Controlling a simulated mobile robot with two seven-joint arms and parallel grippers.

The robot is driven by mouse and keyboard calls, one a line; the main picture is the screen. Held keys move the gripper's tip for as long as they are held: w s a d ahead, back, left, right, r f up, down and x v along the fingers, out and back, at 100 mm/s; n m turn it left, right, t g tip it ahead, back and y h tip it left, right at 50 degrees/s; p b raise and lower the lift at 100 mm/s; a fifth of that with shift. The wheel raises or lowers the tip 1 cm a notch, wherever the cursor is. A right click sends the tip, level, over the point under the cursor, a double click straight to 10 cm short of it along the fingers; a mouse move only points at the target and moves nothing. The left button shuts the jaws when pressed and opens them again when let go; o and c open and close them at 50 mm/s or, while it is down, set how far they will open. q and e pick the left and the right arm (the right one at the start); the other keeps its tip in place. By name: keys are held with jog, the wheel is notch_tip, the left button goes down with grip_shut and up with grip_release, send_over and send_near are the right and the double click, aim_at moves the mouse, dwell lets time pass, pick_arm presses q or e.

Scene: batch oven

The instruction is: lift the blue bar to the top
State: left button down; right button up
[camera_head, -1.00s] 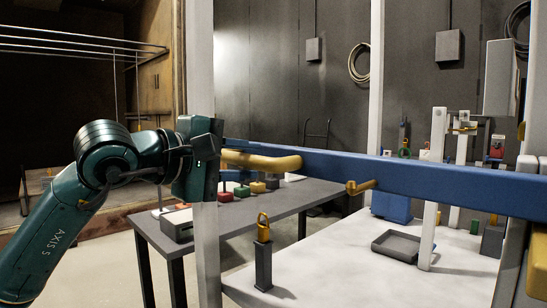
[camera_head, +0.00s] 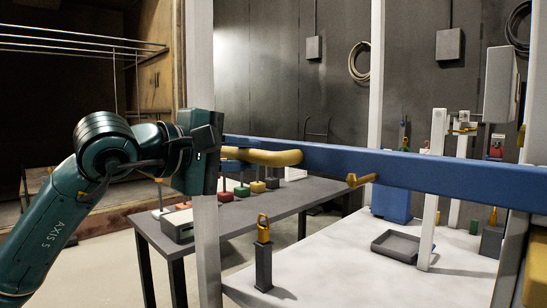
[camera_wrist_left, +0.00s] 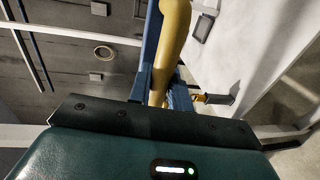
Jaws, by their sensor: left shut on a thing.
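The blue bar (camera_head: 430,174) runs across the head view from my left gripper to the right edge, a little lower at the right. A yellow handle (camera_head: 270,156) is fixed along its left part, and a small brass peg (camera_head: 360,180) sticks out farther right. In the left wrist view the yellow handle (camera_wrist_left: 172,45) runs into the jaws in front of the blue bar (camera_wrist_left: 150,50). My right gripper is not in view.
A grey table (camera_head: 290,204) with coloured knobs stands behind. An open oven chamber (camera_head: 60,110) is at the left.

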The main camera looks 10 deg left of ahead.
pick_arm(q)
jog(key=shift+r+p, duration=1.15)
jog(key=shift+r, duration=0.95)
jog(key=c, duration=1)
grip_release()
jog(key=shift+f, duration=0.25)
jog(key=b+v, duration=0.2)
jog(key=v, duration=0.6)
